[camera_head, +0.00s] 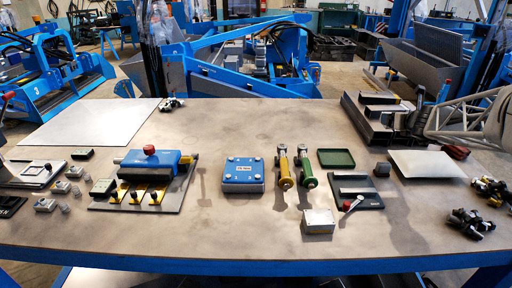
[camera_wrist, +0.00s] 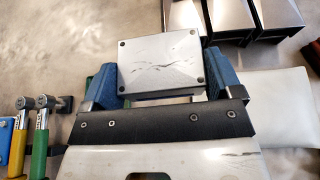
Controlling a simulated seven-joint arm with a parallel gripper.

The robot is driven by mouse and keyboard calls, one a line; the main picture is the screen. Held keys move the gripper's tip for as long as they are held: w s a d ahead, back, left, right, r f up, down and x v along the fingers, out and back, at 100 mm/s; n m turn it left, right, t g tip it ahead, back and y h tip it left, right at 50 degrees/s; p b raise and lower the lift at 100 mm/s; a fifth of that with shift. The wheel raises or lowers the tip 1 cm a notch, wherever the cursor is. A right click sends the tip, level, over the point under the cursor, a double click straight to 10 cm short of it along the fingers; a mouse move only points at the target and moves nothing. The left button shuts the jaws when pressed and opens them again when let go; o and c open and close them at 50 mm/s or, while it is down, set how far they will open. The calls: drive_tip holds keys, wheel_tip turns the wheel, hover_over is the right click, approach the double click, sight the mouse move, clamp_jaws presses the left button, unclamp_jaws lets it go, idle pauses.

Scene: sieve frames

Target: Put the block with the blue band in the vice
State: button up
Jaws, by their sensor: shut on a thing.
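In the wrist view my gripper (camera_wrist: 162,82) is shut on a silver block (camera_wrist: 160,62). Its blue fingers press on the block's left and right sides. The block's upper face is scratched metal with a dark screw at each corner; no blue band shows on it from here. In the head view the held block cannot be made out clearly. A blue vice-like fixture (camera_head: 160,160) with a red knob stands left of centre. A grey fixture (camera_head: 357,190) with a red-knobbed lever stands right of centre. I cannot tell for certain which is the vice.
Another silver box (camera_head: 318,221) stands near the front edge. A blue box (camera_head: 243,175), yellow handle (camera_head: 284,170), green handle (camera_head: 306,170) and green tray (camera_head: 336,158) fill the middle. Steel channels (camera_head: 368,125) lie back right, beside a pale sheet (camera_head: 428,164).

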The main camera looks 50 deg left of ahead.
drive_tip(key=s+a+n+g+y, duration=0.1)
drive_tip(key=s+a+n+g, duration=0.15)
drive_tip(key=a, duration=0.55)
drive_tip(key=s+a+n+g+y, duration=0.1)
drive_tip(key=s+a, duration=0.3)
drive_tip(key=a, duration=0.4)
drive_tip(key=n+g, duration=1)
drive_tip(key=g, duration=0.1)
hover_over(221, 152)
wheel_tip(221, 152, down, 6)
drive_tip(key=shift+a+f+y, duration=0.15)
drive_tip(key=shift+y, duration=0.25)
drive_tip(key=shift+f, duration=2.5)
drive_tip(key=shift+f, duration=0.1)
drive_tip(key=shift+f, duration=2.35)
drive_tip(key=shift+f, duration=0.2)
